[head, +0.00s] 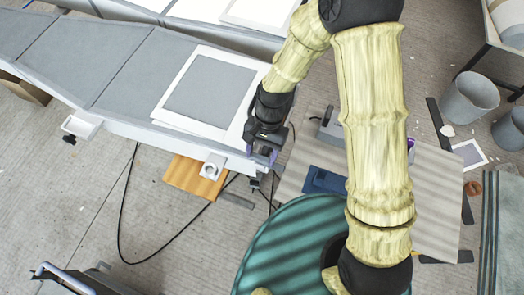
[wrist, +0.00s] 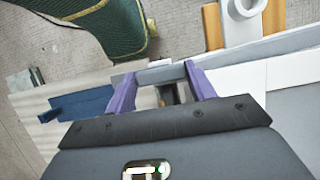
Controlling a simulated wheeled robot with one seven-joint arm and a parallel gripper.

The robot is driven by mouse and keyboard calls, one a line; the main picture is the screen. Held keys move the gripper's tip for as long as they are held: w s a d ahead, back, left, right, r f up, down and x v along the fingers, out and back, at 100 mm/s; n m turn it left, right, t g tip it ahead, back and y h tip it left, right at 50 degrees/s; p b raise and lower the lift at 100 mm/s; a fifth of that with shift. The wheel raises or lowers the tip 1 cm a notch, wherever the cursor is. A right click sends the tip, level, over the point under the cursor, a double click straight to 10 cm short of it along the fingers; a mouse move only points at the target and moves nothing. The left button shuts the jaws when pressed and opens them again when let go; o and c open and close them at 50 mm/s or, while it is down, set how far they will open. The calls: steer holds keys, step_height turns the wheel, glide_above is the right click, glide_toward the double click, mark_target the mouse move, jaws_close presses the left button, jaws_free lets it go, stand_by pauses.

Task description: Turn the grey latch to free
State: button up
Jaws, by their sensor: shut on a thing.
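My gripper (head: 262,154) is at the front edge of the long grey mould table, near its right end. In the wrist view its two purple fingers (wrist: 160,74) are shut on the grey latch (wrist: 162,75), a short grey bar lying crosswise between the fingertips. In the head view the latch is mostly hidden by the gripper, and its turn angle cannot be told.
A white-bordered grey panel (head: 210,92) lies on the table. A dark blue block (head: 325,181) lies on a board to the right. Black cables (head: 122,205) trail over the floor.

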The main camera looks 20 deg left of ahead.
steer(key=o, duration=1.4)
steer(key=b+v, duration=0.2)
steer(key=v, duration=1.5)
steer(key=shift+r, duration=0.3)
steer(key=d+f+t, duration=0.1)
steer(key=d+t, duration=0.6)
steer(key=d, duration=2)
steer(key=shift+w+d+f, duration=0.3)
steer(key=shift+d+f, duration=0.05)
steer(key=shift+d, duration=0.05)
